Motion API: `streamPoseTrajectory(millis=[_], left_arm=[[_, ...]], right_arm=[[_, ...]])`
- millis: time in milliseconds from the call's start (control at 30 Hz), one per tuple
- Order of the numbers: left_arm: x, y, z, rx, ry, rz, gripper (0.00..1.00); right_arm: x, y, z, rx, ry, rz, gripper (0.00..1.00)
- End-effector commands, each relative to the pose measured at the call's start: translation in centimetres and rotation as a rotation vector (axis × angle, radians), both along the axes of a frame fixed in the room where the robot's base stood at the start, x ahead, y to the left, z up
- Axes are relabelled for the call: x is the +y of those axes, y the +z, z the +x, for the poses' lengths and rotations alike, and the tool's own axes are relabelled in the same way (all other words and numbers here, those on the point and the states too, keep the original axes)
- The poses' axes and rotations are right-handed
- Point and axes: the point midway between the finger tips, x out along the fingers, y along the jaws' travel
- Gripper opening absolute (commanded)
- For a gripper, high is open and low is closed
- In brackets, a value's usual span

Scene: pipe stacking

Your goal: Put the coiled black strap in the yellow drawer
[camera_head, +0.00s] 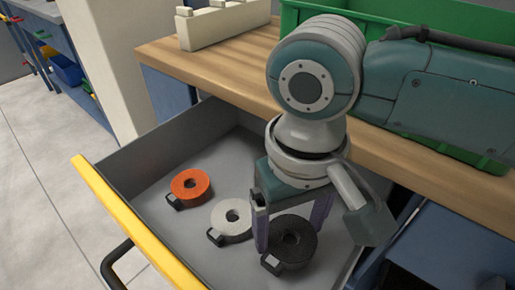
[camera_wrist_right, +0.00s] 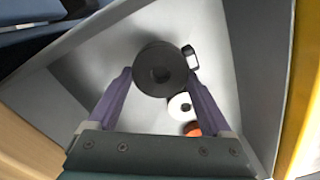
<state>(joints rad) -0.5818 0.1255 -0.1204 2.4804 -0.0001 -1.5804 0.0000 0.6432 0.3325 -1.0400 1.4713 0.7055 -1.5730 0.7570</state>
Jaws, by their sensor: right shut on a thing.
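The coiled black strap (camera_head: 297,250) is inside the open yellow-fronted drawer (camera_head: 128,222), near its right end. My right gripper (camera_head: 289,236) reaches down into the drawer from above and is shut on the strap, one finger on each side of the coil. In the right wrist view the black coil (camera_wrist_right: 158,68) sits between the purple fingertips (camera_wrist_right: 158,82). It is at or close to the drawer floor; I cannot tell if it touches. My left gripper is not in view.
An orange coil (camera_head: 190,186) and a white coil (camera_head: 231,219) lie on the drawer floor left of the strap. The wooden worktop (camera_head: 205,65) is behind the drawer, with a green crate (camera_head: 290,18) and a cream block (camera_head: 222,26) on it.

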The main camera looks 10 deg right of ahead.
Motion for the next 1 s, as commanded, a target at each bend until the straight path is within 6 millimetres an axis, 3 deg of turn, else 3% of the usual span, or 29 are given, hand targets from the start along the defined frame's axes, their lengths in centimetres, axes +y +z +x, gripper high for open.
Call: streamPoseTrajectory(millis=[233,667,700,833,1000], left_arm=[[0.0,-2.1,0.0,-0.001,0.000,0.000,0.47],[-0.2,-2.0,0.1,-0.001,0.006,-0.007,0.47],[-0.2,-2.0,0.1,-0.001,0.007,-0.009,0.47],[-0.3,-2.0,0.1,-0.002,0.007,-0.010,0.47],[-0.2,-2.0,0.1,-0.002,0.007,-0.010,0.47]], right_arm=[[0.0,-3.9,0.0,0.001,0.001,-0.001,0.25],[0.0,-4.4,0.0,0.000,0.000,-0.001,0.25],[0.0,-4.4,0.0,0.000,0.000,-0.001,0.87],[0.0,-4.4,0.0,0.000,0.001,-0.001,1.00],[0.0,-4.4,0.0,0.000,0.000,-0.001,1.00]])
